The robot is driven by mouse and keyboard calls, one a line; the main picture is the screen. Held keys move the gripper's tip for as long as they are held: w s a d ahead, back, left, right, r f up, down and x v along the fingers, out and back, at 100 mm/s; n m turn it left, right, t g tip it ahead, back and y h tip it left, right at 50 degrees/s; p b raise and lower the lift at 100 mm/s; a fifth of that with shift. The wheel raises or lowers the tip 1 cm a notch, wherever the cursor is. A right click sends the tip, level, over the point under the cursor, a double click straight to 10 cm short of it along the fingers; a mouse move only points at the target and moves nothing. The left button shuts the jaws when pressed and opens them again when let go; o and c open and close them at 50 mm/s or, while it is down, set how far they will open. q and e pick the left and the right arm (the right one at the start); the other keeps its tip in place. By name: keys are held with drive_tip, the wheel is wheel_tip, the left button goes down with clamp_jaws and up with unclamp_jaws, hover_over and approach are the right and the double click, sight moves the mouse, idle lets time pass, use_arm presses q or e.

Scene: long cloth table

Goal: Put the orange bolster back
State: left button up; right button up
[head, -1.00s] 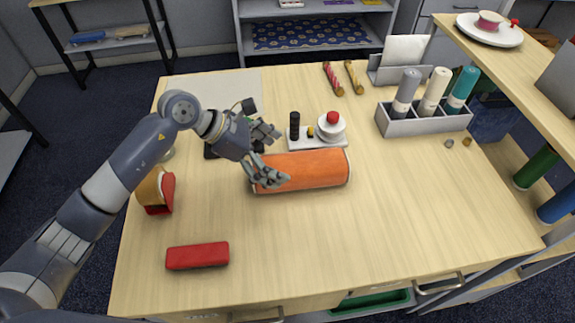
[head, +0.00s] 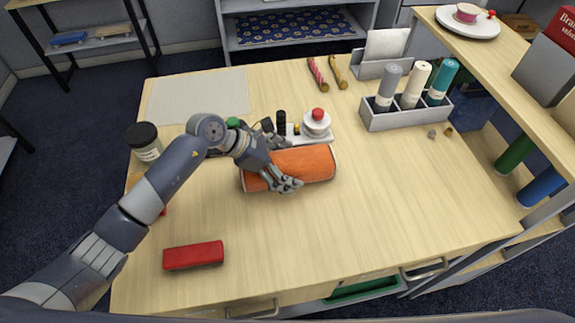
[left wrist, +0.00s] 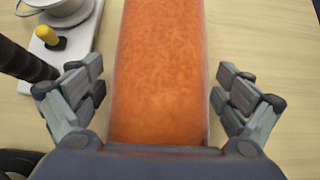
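The orange bolster (head: 316,163) lies on its side across the middle of the wooden table (head: 370,220). My left gripper (head: 279,158) is over the bolster's left half, with one finger on the far side and one on the near side. In the left wrist view, the bolster (left wrist: 158,75) runs between the open fingers of the left gripper (left wrist: 160,80), with a gap on each side. The left hand hides part of the bolster in the head view. My right gripper is not in view.
A white tray (head: 322,139) with a black cylinder and a red-knobbed white piece stands just behind the bolster. A grey rack (head: 405,115) of bottles is at back right. Green (head: 515,154) and blue (head: 541,186) rolls lie right. A red case (head: 193,255) lies front left.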

use_arm(q)
drive_tip(key=c, duration=1)
drive_tip(key=shift+c, duration=0.5)
drive_tip(key=shift+r, duration=0.1)
